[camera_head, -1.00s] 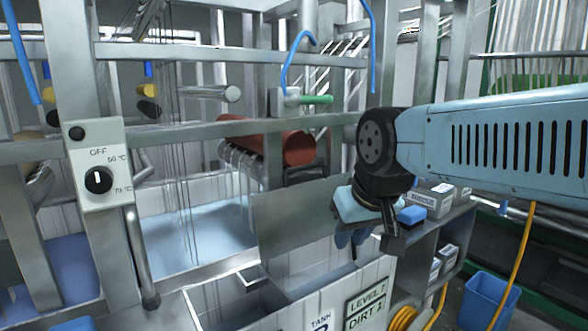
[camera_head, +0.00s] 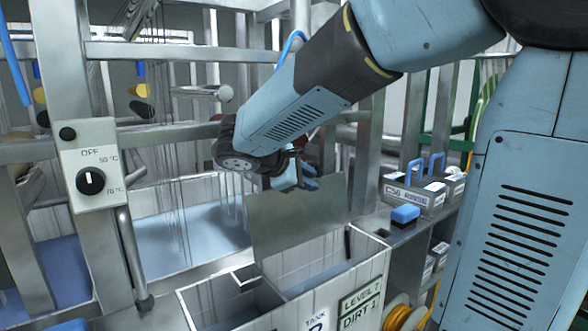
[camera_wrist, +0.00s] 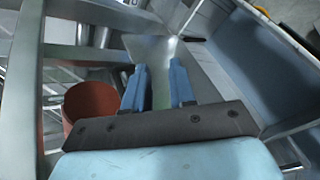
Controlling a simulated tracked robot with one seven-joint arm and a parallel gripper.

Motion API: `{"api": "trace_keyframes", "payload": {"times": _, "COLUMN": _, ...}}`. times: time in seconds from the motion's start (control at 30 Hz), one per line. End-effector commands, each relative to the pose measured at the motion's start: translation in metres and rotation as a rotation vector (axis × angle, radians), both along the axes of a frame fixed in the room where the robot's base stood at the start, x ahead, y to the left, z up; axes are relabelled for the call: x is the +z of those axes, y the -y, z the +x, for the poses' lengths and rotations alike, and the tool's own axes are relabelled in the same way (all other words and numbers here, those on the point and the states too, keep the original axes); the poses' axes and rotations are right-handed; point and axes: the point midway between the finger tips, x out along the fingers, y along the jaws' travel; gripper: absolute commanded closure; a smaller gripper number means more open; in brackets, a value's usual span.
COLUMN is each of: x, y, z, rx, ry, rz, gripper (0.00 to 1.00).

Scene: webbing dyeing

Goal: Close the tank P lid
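The tank P lid (camera_head: 300,215) is a flat grey metal plate standing raised, nearly upright, over the white tank P (camera_head: 305,305). The tank is open at the front, and its label is partly cut off. My gripper (camera_head: 303,180) is at the lid's upper edge, apparently on its far side, with blue fingers partly hidden by the plate. In the wrist view, the two blue fingers (camera_wrist: 158,82) are apart, with the lid (camera_wrist: 160,52) just beyond and between their tips. I cannot tell whether they touch it.
A control box with a dial (camera_head: 92,180) is on the left frame post. Metal rails cross behind the tank. A red roller (camera_wrist: 90,105) is close to my gripper's left in the wrist view. A shelf with boxes and a blue block (camera_head: 405,214) stands right of the tank.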

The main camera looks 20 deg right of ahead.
Motion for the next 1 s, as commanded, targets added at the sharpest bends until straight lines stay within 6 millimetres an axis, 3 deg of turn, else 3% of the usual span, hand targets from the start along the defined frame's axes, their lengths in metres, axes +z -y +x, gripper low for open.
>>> {"api": "trace_keyframes", "payload": {"times": 0.13, "x": 0.009, "y": -0.031, "z": 0.035, "rx": 0.106, "ry": -0.007, "rz": -0.176, "gripper": 0.75}}
{"api": "trace_keyframes", "payload": {"times": 0.37, "x": 0.017, "y": -0.055, "z": 0.057, "rx": 0.178, "ry": 0.002, "rz": -0.301, "gripper": 0.75}}
{"api": "trace_keyframes", "payload": {"times": 0.53, "x": 0.014, "y": -0.047, "z": 0.065, "rx": 0.181, "ry": 0.002, "rz": -0.311, "gripper": 0.75}}
{"api": "trace_keyframes", "payload": {"times": 1.0, "x": -0.002, "y": -0.001, "z": 0.095, "rx": 0.182, "ry": 0.003, "rz": -0.308, "gripper": 0.75}}
